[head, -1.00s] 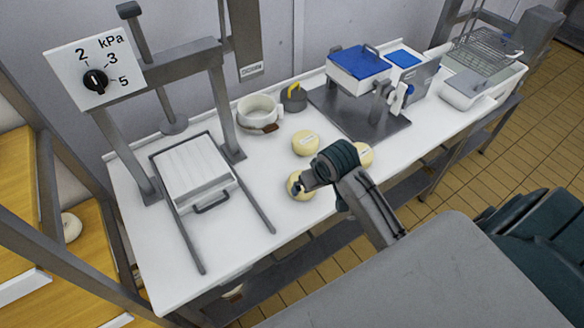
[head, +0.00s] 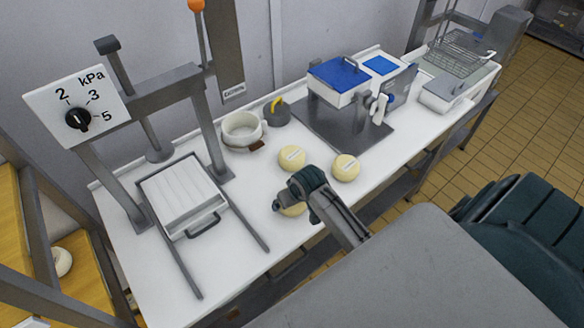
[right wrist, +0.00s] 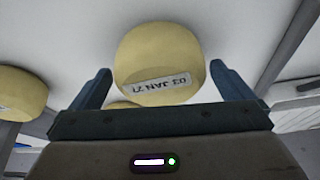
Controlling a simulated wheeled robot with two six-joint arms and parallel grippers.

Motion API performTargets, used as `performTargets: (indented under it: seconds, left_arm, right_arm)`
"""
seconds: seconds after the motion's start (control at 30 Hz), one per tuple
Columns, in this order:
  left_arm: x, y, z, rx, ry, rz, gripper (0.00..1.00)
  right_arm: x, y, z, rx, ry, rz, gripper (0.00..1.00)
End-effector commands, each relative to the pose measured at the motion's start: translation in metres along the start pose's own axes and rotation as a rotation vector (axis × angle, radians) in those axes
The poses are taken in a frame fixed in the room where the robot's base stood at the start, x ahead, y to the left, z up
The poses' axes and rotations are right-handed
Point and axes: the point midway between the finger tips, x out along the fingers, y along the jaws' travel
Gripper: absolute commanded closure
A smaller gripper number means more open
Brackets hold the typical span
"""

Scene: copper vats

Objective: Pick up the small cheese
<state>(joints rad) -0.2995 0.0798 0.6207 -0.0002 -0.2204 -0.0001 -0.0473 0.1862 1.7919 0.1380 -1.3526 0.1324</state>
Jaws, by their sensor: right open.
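Three round pale-yellow cheeses stand on the white table. One (head: 292,158) is behind my right gripper (head: 284,198), one (head: 345,168) is to its right, and one (head: 294,210) is partly hidden under it. They look close in size, so I cannot tell surely which is the small one. In the right wrist view my right gripper (right wrist: 160,72) is open, its fingers on either side of a cheese with a date label (right wrist: 160,55), without visible contact. Part of another cheese (right wrist: 124,105) shows behind it, and one more (right wrist: 20,95) is at the left. My left gripper is not in view.
A press frame with a slatted tray (head: 183,195) stands at the left, beside a pressure dial (head: 78,118). A white ring mould (head: 241,130) and a grey weight (head: 277,112) are behind the cheeses. A blue-lidded device (head: 340,75) stands at the back right. The table's front strip is clear.

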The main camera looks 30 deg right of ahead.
Motion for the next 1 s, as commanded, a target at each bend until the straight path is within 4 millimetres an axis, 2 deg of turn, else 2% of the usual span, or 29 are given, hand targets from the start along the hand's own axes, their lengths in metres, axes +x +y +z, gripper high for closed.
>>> performTargets:
  seconds: [0.17, 0.4, 0.43, 0.7, 1.0]
  left_arm:
    - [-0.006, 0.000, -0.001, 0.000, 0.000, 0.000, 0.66]
    - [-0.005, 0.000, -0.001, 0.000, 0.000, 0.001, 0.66]
    - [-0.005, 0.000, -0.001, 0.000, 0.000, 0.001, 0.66]
    - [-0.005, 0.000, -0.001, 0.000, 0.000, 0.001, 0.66]
    - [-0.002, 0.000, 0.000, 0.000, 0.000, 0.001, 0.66]
  right_arm:
    - [0.015, 0.000, -0.001, 0.000, 0.000, 0.000, 0.00]
    - [0.017, 0.000, -0.001, -0.001, 0.002, 0.000, 0.00]
    - [0.017, 0.000, -0.001, -0.001, 0.002, 0.000, 0.02]
    - [0.016, 0.000, -0.001, -0.001, 0.004, 0.000, 0.52]
    - [0.011, 0.000, -0.004, -0.001, 0.007, 0.000, 0.52]
